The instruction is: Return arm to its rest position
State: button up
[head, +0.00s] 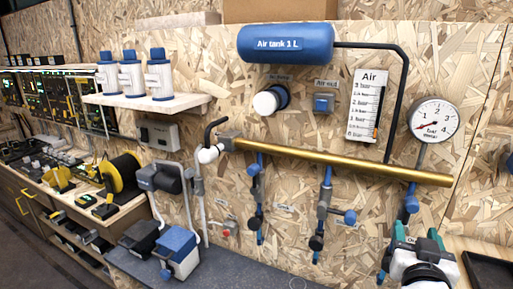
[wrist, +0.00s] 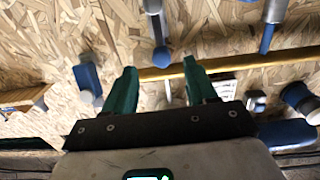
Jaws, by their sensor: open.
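My gripper (head: 418,240) is at the lower right in the head view, in front of the board below the pressure gauge (head: 434,119). In the wrist view my gripper (wrist: 160,70) shows two green fingers spread apart with nothing between them. The brass pipe (head: 340,163) runs across the board above and left of it. The pipe also shows beyond the fingers in the wrist view (wrist: 238,65). My arm's rest position is not marked in either view.
Blue-handled valves (head: 325,190) hang below the pipe, with one blue fitting (head: 411,200) just above my gripper. A blue air tank (head: 286,43) is mounted higher. A wooden shelf (head: 190,103) and a cluttered bench stand left. A dark worktop (head: 225,270) lies below.

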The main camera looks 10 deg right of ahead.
jog(key=s+a+f+n+g+y, duration=0.1)
jog(key=s+f+g+y, duration=0.1)
jog(key=s+f, duration=0.35)
jog(key=s+a+f+n+g+y, duration=0.1)
jog(key=s+f+g, duration=0.2)
jog(key=f, duration=0.6)
jog(key=s+a+f+n+g+y, duration=0.1)
jog(key=s+f+g+y, duration=0.1)
jog(key=s+f, duration=0.35)
jog(key=s+a+f+n+g+y, duration=0.1)
jog(key=s+a+f+g+y, duration=0.1)
jog(key=s+f, duration=0.3)
jog(key=s+a+f+n+g+y, duration=0.2)
jog(key=s+a+f+g, duration=0.2)
jog(key=s, duration=0.5)
notch_tip(320, 180, down, 3)
jog(key=shift+s+a+r+g+y, duration=0.2)
jog(key=shift+a+g+y, duration=0.1)
jog(key=shift+a, duration=0.2)
jog(key=shift+c, duration=0.4)
